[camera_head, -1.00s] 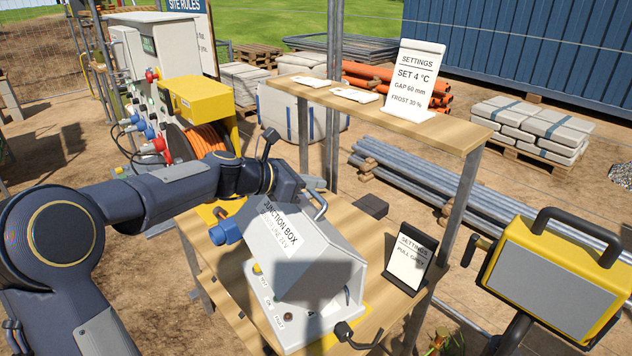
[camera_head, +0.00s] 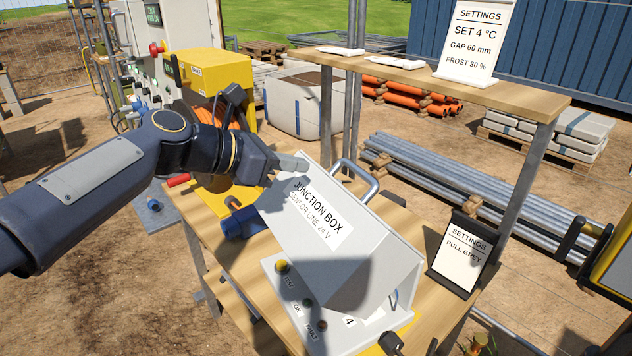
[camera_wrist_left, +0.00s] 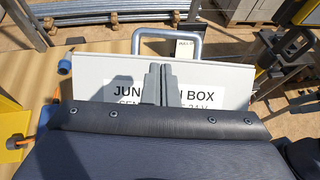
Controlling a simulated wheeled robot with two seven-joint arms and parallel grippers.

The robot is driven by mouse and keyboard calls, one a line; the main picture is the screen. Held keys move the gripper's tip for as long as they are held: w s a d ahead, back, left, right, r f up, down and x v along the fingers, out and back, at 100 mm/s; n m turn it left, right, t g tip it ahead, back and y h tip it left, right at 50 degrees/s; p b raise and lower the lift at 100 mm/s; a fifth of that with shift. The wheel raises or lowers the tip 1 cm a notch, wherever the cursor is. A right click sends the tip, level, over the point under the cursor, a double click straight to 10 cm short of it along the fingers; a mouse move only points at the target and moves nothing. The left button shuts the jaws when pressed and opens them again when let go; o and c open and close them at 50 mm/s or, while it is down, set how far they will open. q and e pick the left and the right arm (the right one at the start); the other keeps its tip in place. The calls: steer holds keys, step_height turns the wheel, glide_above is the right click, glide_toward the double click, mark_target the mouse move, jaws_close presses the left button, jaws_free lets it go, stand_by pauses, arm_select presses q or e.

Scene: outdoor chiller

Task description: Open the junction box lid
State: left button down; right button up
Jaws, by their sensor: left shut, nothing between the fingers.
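The junction box lid (camera_head: 318,222) is a light grey, sloping panel labelled "JUNCTION BOX SENSOR LINE 24 V", with a grey bar handle (camera_head: 358,180) at its far upper edge. It also shows in the left wrist view (camera_wrist_left: 90,72), with the handle (camera_wrist_left: 167,42) beyond the fingertips. The box's white base (camera_head: 290,318) carries several buttons. My left gripper (camera_head: 301,164) is shut and empty, over the lid's upper left part and to the left of the handle. In the left wrist view its closed fingers (camera_wrist_left: 160,84) cover part of the label. Contact with the lid cannot be told. My right gripper is not in view.
The box stands on a wooden bench (camera_head: 215,235). A black-framed "PULL GREY" card (camera_head: 463,253) stands to its right, and a blue connector (camera_head: 240,222) to its left. A raised wooden shelf (camera_head: 440,85) lies behind. A yellow cable reel unit (camera_head: 215,80) is at the back left.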

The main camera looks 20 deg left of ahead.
mark_target(339, 168)
arm_select(q)
steer(key=x, duration=1)
steer(key=shift+s+r, duration=0.1)
steer(key=shift+d+r+p, duration=0.15)
steer(key=shift+r+p, duration=0.1)
steer(key=shift+p, duration=0.25)
steer(key=w+d+r+p, duration=0.2)
steer(key=w+d+p, duration=0.2)
steer(key=p, duration=0.2)
steer(key=shift+r+p, duration=0.25)
steer(key=shift+p, duration=0.15)
steer(key=shift+d, duration=0.1)
